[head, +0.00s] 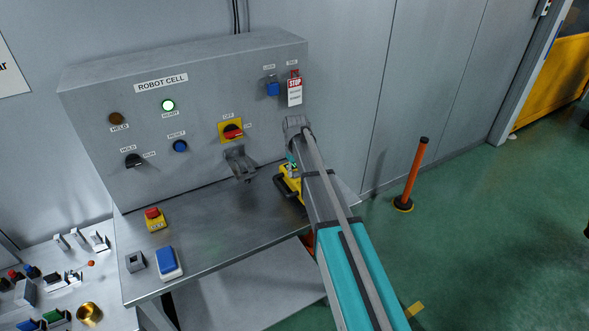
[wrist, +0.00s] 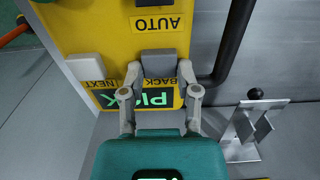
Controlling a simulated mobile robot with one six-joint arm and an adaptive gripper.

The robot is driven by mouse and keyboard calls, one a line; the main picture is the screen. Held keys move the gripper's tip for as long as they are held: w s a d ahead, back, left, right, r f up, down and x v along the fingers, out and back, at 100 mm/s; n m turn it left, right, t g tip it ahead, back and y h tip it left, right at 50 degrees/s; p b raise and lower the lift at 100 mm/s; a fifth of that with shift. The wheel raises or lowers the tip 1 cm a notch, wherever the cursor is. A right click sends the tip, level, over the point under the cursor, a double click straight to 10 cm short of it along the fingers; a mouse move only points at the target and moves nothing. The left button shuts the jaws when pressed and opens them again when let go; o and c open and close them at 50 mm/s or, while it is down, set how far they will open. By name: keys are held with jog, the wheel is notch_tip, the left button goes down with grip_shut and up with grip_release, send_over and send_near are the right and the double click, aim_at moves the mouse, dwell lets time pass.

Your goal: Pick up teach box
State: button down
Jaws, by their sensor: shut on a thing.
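The teach box is yellow, with a dark handle or cable loop at its side. In the head view the teach box (head: 288,196) shows at the right end of the steel shelf, largely hidden behind my arm. In the wrist view the teach box (wrist: 88,32) fills the upper left, with AUTO, NEXT and BACK labels and a lit green screen reading PICK. My gripper (wrist: 159,68) is shut on a grey block on the face of the teach box, between the AUTO label and the screen. The fingers hide part of the screen. In the head view the fingertips are hidden by my arm.
The ROBOT CELL panel (head: 200,110) rises behind the steel shelf (head: 215,225). A red and yellow stop button (head: 155,218) and a blue button box (head: 168,262) stand on the shelf's left. A metal bracket (wrist: 240,130) is close by. An orange post (head: 413,170) stands right.

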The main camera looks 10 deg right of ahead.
aim_at(297, 181)
jog(key=s+r+p, duration=0.1)
jog(key=r, duration=0.1)
jog(key=s+r+p, duration=0.2)
jog(key=shift+s+r, duration=0.15)
jog(key=s+r+p, duration=0.3)
jog(key=s+p, duration=0.1)
jog(key=s, duration=0.5)
jog(key=shift+d+r, duration=0.15)
jog(key=shift+r, duration=0.25)
jog(key=shift+s, duration=0.1)
